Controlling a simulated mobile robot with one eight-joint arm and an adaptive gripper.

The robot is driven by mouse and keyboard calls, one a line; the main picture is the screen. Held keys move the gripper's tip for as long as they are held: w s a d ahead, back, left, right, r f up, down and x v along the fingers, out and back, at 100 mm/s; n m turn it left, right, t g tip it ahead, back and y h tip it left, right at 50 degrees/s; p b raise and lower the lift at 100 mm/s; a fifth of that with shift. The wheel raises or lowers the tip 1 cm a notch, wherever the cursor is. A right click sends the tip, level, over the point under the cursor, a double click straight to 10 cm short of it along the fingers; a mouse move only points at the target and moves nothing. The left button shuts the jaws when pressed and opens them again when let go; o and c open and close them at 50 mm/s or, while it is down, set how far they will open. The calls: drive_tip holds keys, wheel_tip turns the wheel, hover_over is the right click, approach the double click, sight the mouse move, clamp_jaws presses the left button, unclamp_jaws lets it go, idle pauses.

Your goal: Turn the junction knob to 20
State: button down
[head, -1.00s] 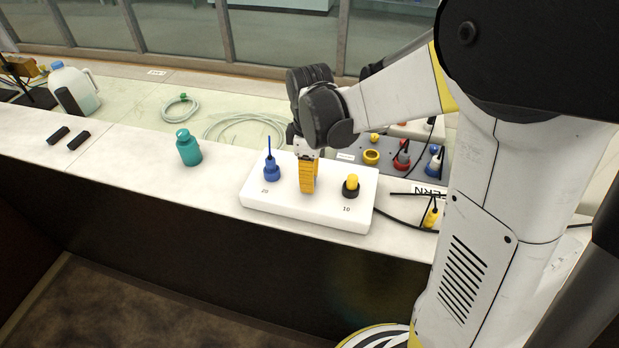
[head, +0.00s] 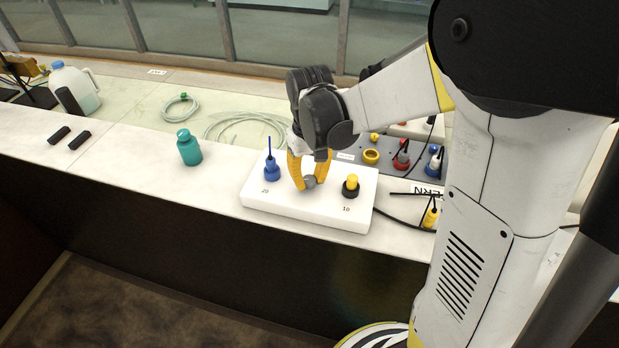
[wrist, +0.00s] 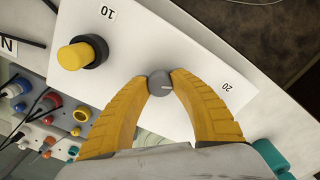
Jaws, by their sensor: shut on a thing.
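The junction box (head: 285,206) is a white block with the labels 20 (head: 265,191) and 10 (head: 346,209). Its round grey knob (head: 310,182) sits in the middle, between a blue plug (head: 271,169) and a yellow-and-black plug (head: 351,186). My gripper (head: 309,181) reaches down from above, its yellow fingers shut on the knob from both sides. In the wrist view the knob (wrist: 160,83) lies between the fingertips (wrist: 160,80). A pale pointer line on it points right, roughly toward the label 20 (wrist: 227,87).
A grey panel (head: 345,157) with coloured sockets stands behind the box at the right. A black cable (head: 397,220) leaves the box's right side. A teal bottle (head: 189,149) stands to the left, with clear bench between it and the box.

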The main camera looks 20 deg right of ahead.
sight(309, 180)
drive_tip(key=m, duration=0.5)
drive_tip(key=shift+m, duration=0.3)
idle(0.4)
drive_tip(key=c, duration=1.1)
unclamp_jaws()
wheel_tip(309, 180, up, 12)
